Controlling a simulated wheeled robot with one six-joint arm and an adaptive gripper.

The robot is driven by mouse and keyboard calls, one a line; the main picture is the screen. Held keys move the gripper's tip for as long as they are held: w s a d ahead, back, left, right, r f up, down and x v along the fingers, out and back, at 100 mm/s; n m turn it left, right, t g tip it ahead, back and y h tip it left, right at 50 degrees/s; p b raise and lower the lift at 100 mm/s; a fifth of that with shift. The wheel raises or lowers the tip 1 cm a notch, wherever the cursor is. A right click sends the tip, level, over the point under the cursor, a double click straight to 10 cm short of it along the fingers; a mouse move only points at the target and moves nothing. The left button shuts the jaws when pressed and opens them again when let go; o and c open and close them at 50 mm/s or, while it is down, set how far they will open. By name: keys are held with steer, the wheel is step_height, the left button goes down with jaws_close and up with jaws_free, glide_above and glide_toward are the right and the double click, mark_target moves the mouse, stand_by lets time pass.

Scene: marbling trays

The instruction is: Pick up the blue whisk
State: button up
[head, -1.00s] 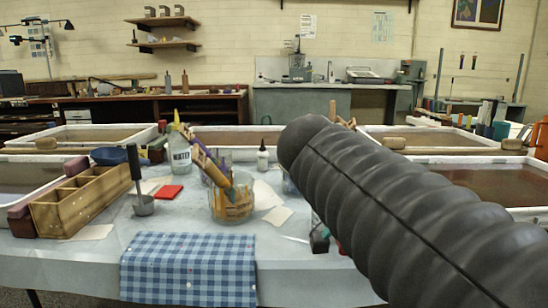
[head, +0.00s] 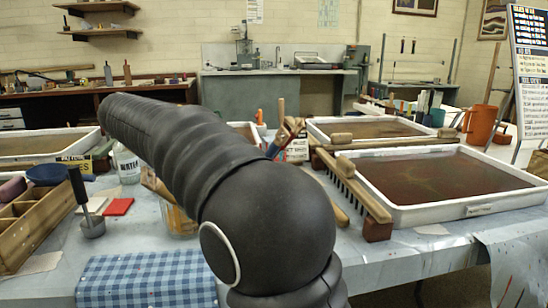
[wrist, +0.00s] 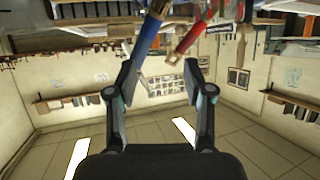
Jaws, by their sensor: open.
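A blue rod-like handle (wrist: 146,38) hangs in from the top edge of the wrist view, close to the left fingertip. It looks like the whisk's handle, but no whisk wires can be made out. My gripper (wrist: 158,67) is open, with nothing held between its fingers; I cannot tell if the left finger touches the blue handle. In the head view a small blue piece (head: 273,150) shows just right of my arm, among upright tools; I cannot tell if it is the whisk. My arm hides my gripper there.
A red handle (wrist: 187,40) is near the right fingertip. A white tray of dark liquid (head: 450,210) with a wooden comb (head: 352,187) stands right. A blue checked cloth (head: 147,281), a metal ladle (head: 92,226) and a wooden box (head: 25,228) are left.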

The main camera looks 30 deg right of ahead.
steer(key=x, duration=0.9)
steer(key=w+x, duration=0.1)
steer(key=x, duration=0.3)
steer(key=shift+f, duration=0.1)
jaws_close()
stand_by(0.4)
